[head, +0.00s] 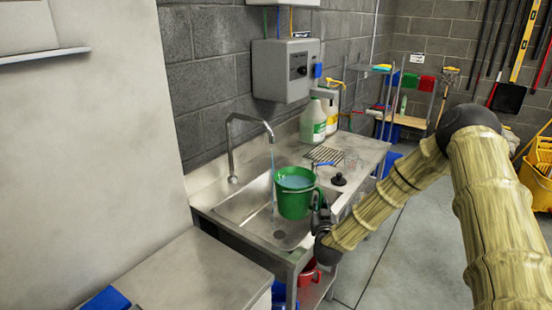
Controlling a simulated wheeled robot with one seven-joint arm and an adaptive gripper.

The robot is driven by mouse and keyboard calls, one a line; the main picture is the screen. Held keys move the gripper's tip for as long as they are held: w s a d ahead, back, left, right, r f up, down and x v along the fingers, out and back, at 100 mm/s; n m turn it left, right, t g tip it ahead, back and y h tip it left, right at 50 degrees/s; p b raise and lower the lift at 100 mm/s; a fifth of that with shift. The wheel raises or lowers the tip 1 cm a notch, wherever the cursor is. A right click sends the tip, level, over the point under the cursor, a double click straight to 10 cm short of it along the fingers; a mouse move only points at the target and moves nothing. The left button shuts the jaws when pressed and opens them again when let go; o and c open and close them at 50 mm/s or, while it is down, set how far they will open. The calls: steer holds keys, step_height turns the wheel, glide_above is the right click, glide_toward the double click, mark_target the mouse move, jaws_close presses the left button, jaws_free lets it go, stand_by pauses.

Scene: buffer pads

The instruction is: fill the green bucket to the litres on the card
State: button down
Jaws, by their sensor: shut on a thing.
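The green bucket (294,202) is upright over the sink basin (245,207), with pale blue water (294,182) visible inside near its rim. My gripper (319,206) is at the bucket's right side, shut on it; its fingertips are partly hidden. The curved tap (250,117) is running. Its thin blue stream (272,185) falls along the bucket's left edge and shows below rim height, seemingly outside the bucket into the basin. I cannot read any litre marks on the bucket. A small white sign (417,58) hangs on the far wall; its text is unreadable, and I cannot tell whether it is the card.
A grey control box (285,70) is on the wall above the sink. Jugs (312,122), a wire rack (324,154) and a black plunger-like object (338,180) stand on the right counter. A red bucket (309,274) is below. Grey floor (410,255) lies open at right.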

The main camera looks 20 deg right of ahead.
steer(key=d+v, duration=0.2)
steer(key=v, duration=1.3)
steer(key=shift+s+r+p, duration=0.2)
steer(key=shift+s+p, duration=0.2)
steer(key=shift+s, duration=0.35)
steer(key=shift+a, duration=0.1)
